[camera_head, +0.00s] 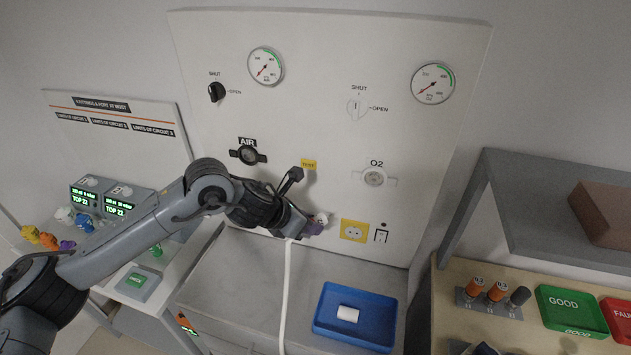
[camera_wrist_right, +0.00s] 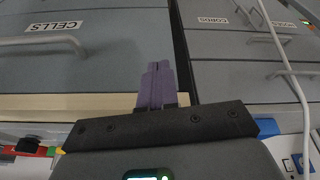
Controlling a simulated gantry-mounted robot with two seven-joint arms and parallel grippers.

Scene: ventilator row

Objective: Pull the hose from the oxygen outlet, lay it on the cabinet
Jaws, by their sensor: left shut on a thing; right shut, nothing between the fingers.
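My left gripper (camera_head: 316,226) is shut on the end of the white hose (camera_head: 288,290), in front of the wall panel, below and left of the O2 outlet (camera_head: 374,178). No hose is in that outlet. From the gripper the hose hangs down across the grey cabinet top (camera_head: 240,275), left of the blue tray. The hose (camera_wrist_right: 287,70) also shows at the right of the right wrist view. My right gripper (camera_wrist_right: 157,85) is shut and empty, its purple fingers together in front of drawer fronts.
A blue tray (camera_head: 322,322) with a white cylinder (camera_head: 347,314) stands on the cabinet. The panel carries an AIR outlet (camera_head: 248,154), knobs and gauges. A grey shelf (camera_head: 540,230) and a green GOOD tray (camera_head: 570,308) are at right. The cabinet top left of the hose is clear.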

